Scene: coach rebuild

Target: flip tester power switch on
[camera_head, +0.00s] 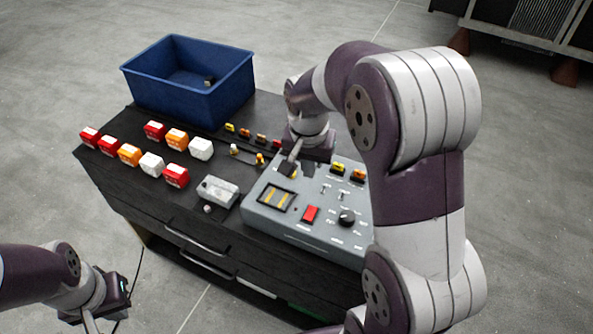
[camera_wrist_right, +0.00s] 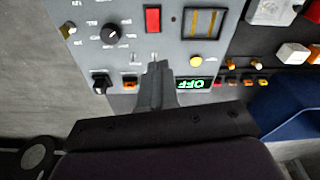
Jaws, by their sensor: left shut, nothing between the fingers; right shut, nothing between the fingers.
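The tester (camera_head: 310,238) is a grey box with a control panel on the bench's right part. It also shows in the right wrist view (camera_wrist_right: 172,40), with a red button (camera_wrist_right: 152,19), a black knob (camera_wrist_right: 110,33), small toggles and a yellow button (camera_wrist_right: 196,61). A green display (camera_wrist_right: 194,83) beside my fingers reads OFF, upside down. My right gripper (camera_wrist_right: 158,68) is shut and empty over the panel, its tips close to a small toggle; contact cannot be told. I cannot tell which toggle is the power switch. My left gripper (camera_head: 88,318) is shut, low at the left, away from the bench.
A blue bin (camera_head: 190,98) with a small dark item inside stands at the bench's back left. Red, orange and white blocks (camera_head: 152,163) stand in rows on the black bench top. A light grey box (camera_head: 217,191) sits left of the tester. My right arm hides the tester's right side.

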